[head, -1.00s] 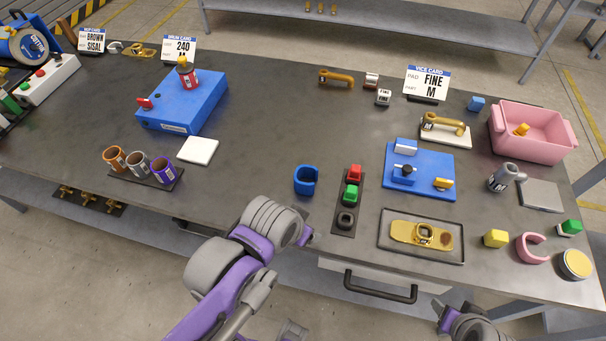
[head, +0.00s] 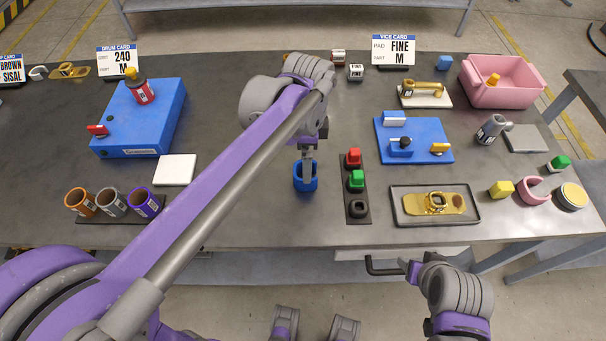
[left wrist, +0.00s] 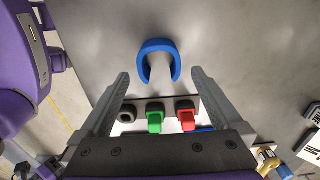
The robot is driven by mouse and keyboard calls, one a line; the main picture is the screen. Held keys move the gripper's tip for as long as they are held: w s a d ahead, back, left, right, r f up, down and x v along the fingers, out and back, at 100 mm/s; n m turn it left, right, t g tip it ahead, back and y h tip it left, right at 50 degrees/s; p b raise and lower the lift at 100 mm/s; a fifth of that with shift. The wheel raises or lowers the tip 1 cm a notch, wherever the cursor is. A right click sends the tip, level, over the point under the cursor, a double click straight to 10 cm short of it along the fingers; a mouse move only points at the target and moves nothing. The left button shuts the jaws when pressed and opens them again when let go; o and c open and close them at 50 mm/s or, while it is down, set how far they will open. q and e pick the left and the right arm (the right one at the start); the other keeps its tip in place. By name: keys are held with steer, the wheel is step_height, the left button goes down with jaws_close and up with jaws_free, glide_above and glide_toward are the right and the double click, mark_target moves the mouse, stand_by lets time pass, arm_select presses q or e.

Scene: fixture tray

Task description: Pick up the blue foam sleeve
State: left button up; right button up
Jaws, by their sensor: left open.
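The blue foam sleeve (head: 305,184) is a C-shaped ring standing on the dark bench top, left of a strip with red, green and black pieces. In the left wrist view the sleeve (left wrist: 158,45) lies ahead of the fingertips, its gap facing the gripper. My left gripper (head: 308,158) is over the sleeve in the head view and partly covers it. In the left wrist view its two fingers (left wrist: 160,78) are spread wide with nothing between them. My right gripper (head: 411,271) is in front of the bench's front edge, away from the sleeve; its jaw opening is unclear.
The dark strip (head: 358,217) with small pieces stands close right of the sleeve. A tray (head: 404,217) with a gold part and a blue fixture plate (head: 440,155) are farther right. A white pad (head: 174,170) lies left, with bare bench between it and the sleeve.

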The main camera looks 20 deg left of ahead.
arm_select(q)
steer(key=shift+s+f, duration=0.1)
steer(key=shift+f, duration=3.05)
steer(key=c, duration=0.8)
step_height(320, 180, up, 10)
steer(key=shift+r, duration=0.1)
steer(key=shift+c, duration=0.2)
